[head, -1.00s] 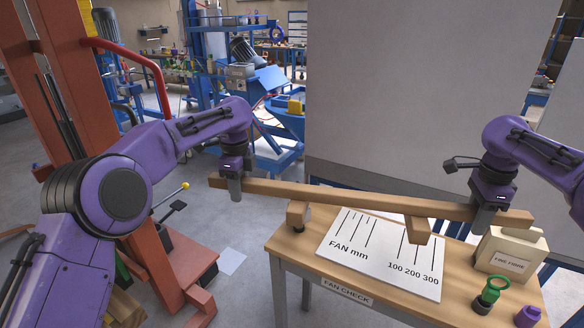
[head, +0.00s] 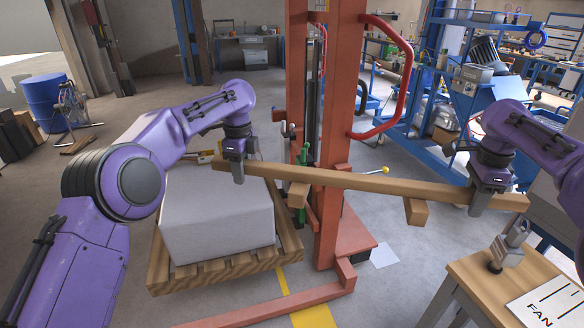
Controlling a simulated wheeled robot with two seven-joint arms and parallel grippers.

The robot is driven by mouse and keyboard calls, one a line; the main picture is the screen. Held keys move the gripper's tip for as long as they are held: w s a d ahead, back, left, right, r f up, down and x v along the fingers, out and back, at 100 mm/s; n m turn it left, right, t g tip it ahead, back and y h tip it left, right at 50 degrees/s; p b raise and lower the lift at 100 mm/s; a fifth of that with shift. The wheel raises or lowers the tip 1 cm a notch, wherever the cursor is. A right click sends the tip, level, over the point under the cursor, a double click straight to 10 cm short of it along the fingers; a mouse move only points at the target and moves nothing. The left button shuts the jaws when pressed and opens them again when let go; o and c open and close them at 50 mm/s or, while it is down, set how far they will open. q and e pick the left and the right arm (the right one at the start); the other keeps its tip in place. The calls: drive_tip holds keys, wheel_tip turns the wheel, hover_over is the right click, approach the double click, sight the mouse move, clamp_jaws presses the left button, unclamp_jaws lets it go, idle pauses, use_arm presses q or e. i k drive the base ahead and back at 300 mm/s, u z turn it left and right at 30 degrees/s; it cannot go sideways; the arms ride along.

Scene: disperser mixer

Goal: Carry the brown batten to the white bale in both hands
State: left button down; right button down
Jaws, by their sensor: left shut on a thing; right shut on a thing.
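The brown batten (head: 350,181) is a long wooden bar with two short blocks under it, held nearly level across the head view. My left gripper (head: 238,174) is shut on its left end. My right gripper (head: 481,200) is shut on it near its right end. The white bale (head: 215,226) is a pale grey-white block on a wooden pallet (head: 215,272), at the left below my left gripper. The batten's left end overlaps the bale's top in the picture; I cannot tell the height between them. My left arm hides part of the bale's left side.
An orange-red lift column (head: 327,235) with legs on the floor stands right of the bale, behind the batten. The wooden table (head: 470,290) with the FAN sheet (head: 548,305) is at the lower right. A blue drum (head: 48,100) stands far left.

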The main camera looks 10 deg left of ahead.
sight(218, 191)
drive_tip(key=u, duration=1.05)
drive_tip(key=i, duration=1.65)
